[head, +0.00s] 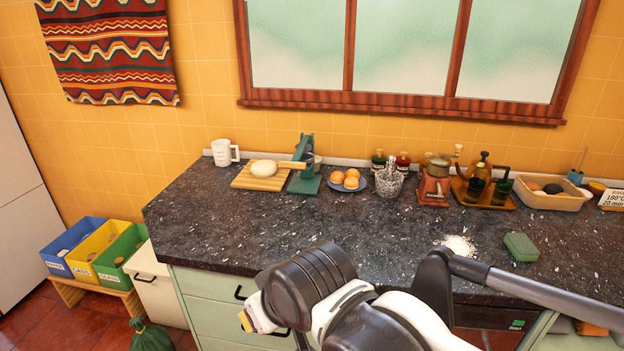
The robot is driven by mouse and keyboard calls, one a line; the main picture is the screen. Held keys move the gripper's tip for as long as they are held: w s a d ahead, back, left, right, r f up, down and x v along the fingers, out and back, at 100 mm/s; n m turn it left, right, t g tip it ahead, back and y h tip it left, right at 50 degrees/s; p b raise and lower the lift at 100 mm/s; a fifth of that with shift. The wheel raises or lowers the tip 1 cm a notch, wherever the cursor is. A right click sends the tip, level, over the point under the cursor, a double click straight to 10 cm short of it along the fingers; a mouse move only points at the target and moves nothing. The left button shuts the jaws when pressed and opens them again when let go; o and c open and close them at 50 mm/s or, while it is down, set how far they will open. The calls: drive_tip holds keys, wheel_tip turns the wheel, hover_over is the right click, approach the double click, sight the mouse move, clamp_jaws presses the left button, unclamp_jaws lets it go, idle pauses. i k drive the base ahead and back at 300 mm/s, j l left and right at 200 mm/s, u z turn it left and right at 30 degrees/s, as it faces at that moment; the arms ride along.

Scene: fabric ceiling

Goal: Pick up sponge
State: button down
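A small green block that looks like the sponge (521,246) lies flat on the dark speckled counter (400,235) at the right, near the front edge. It is just right of a patch of white powder (459,245). My arm's dark and white links fill the bottom middle of the head view, and a grey bar reaches to the right edge, in front of the sponge. No gripper fingers can be made out. Nothing is seen touching the sponge.
Along the back stand a white mug (224,152), a board with dough (239,179), a green press (304,170), a plate of oranges (350,187), a grinder (435,190), a bottle tray (507,203) and a tan tray (533,199). The counter's middle is mostly clear.

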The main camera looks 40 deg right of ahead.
sight(521, 248)
drive_tip(key=j+z, duration=0.15)
drive_tip(key=z, duration=2.45)
